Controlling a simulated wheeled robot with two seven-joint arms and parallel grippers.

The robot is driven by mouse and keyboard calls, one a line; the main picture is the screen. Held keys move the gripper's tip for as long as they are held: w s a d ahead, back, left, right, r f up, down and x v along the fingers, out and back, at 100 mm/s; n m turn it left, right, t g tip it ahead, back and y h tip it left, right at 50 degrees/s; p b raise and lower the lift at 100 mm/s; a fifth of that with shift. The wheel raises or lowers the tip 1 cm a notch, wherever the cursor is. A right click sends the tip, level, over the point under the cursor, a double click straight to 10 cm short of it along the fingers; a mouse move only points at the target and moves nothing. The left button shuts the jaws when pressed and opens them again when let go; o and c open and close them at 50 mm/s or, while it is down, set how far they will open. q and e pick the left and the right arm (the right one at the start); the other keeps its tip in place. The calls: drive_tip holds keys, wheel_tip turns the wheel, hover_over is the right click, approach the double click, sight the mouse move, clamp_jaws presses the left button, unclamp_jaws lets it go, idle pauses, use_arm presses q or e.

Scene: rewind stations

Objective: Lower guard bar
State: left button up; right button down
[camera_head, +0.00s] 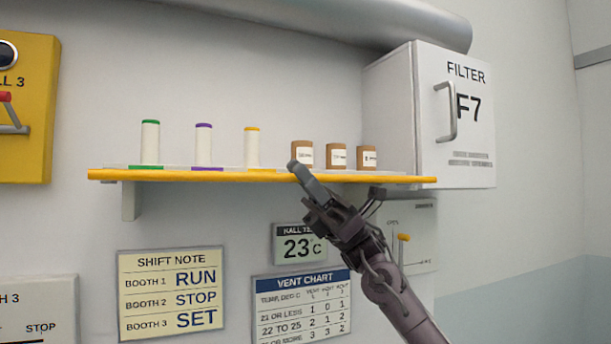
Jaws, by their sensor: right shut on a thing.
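A yellow bar (200,176) runs along the front edge of a white wall shelf; it is the only bar-like thing I see that could be the guard bar. My right gripper (304,178) reaches up from the lower right, its grey fingertip over the bar near the middle. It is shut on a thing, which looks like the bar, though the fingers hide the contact. My left gripper is out of view.
A white filter box (400,120) with a handle is at the right. A yellow panel (25,150) hangs at the left. A vent chart (300,306) and shift note (170,293) are below.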

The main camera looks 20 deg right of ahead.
drive_tip(key=c, duration=1.5)
unclamp_jaws()
drive_tip(key=shift+a, duration=0.1)
drive_tip(key=shift+o, duration=0.2)
drive_tip(key=b+v, duration=0.2)
drive_tip(key=v, duration=0.5)
drive_tip(key=shift+d+f+b, duration=0.25)
drive_tip(key=shift+d+b, duration=0.05)
drive_tip(key=shift+w, duration=0.1)
